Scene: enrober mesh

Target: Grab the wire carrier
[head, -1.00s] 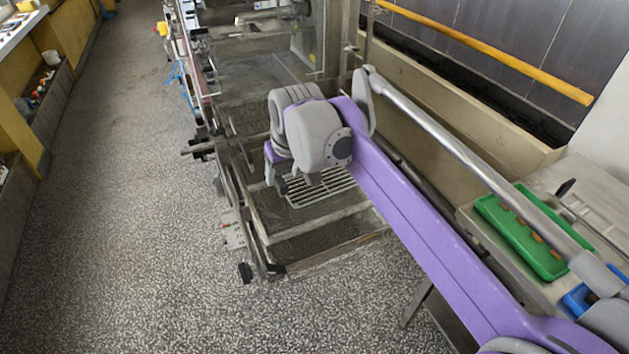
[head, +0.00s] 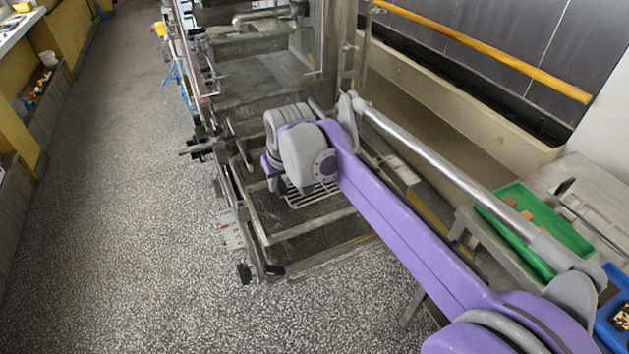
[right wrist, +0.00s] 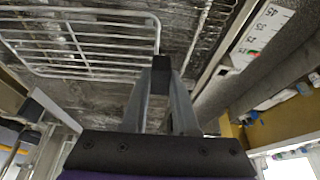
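The wire carrier (head: 312,196) is a pale wire grid in the frame at the near end of the machine. My right arm hides part of it in the head view. In the right wrist view the carrier (right wrist: 85,42) fills the upper left, with its rounded edge at the fingertips. My right gripper (right wrist: 162,62) points at that edge. Its two grey fingers look close together at the tips, and I cannot tell whether a wire is between them. In the head view the right gripper (head: 277,184) is low over the carrier's left side. My left gripper is not in view.
The machine's metal frame bars (head: 310,228) surround the carrier. A green tray (head: 535,225) and a blue tray (head: 612,318) are on the table at the right. A yellow rail (head: 490,53) runs along the back. The speckled floor (head: 130,240) at left is clear.

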